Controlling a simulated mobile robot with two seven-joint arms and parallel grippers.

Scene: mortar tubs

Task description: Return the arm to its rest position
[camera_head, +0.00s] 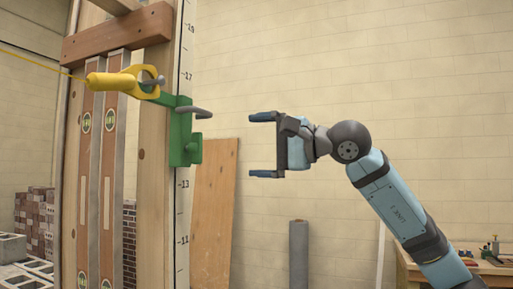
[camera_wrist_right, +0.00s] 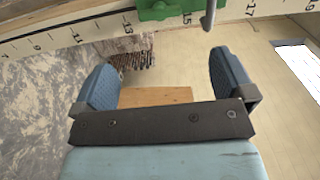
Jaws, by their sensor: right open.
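My right gripper (camera_head: 264,146) is in the middle of the head view, its two blue-padded fingers wide apart and pointing left. Nothing is between them. It is a little to the right of a green clamp (camera_head: 181,135) fixed on the wooden post, with a clear gap between. My right arm (camera_head: 395,200) reaches up from the lower right. In the right wrist view the open fingers (camera_wrist_right: 172,82) show, and the green clamp (camera_wrist_right: 170,9) is at the top edge. My left gripper is not in view.
A wooden post (camera_head: 153,190) with a numbered scale stands at left. A yellow line holder (camera_head: 125,82) with a taut line is at the clamp. A plywood board (camera_head: 213,210) and a grey roll (camera_head: 299,255) stand by the wall. A workbench (camera_head: 440,268) is lower right.

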